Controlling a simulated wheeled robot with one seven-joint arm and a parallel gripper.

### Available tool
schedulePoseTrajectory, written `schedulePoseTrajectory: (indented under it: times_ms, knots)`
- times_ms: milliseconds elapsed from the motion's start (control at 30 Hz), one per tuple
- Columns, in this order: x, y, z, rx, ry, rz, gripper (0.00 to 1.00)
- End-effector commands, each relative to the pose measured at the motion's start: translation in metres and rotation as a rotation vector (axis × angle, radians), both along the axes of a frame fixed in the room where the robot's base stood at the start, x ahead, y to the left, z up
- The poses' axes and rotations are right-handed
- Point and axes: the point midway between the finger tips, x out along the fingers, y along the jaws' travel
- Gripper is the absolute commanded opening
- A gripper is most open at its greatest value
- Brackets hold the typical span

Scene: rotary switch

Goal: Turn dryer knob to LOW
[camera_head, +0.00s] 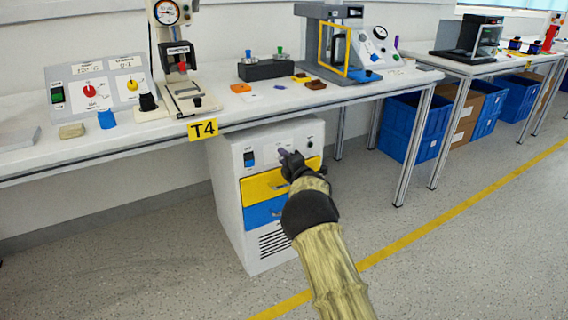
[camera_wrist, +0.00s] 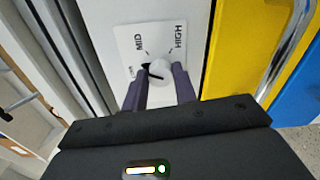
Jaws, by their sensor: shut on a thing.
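The dryer is a white cabinet (camera_head: 232,205) under the bench, with a yellow and a blue drawer. In the wrist view, its white round knob (camera_wrist: 159,69) sits on a white label plate (camera_wrist: 150,39) marked MID and HIGH, with a partly hidden label at the left that looks like LOW. A dark line shows on the knob; which label it points to is unclear. My gripper (camera_head: 284,154) is at the upper front of the cabinet and hides the knob in the head view. Its two purple-grey fingers (camera_wrist: 158,82) are closed on the knob from both sides.
The drawer handles stick out below. The bench edge with a T4 tag (camera_head: 203,129) overhangs above. Floor to the right is clear.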

Motion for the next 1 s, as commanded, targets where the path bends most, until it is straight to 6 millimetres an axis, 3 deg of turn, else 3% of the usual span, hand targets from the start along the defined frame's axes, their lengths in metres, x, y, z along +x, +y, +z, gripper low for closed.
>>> schedulePoseTrajectory:
  times_ms: [33, 500, 1000]
  knots:
    - [-0.0017, 0.0036, -0.0063, -0.037, -0.02, 0.006, 0.05]
    - [-0.0019, 0.0041, -0.0043, -0.292, -0.191, 0.008, 0.05]
    - [-0.002, 0.0046, -0.0037, -0.326, -0.214, 0.009, 0.05]
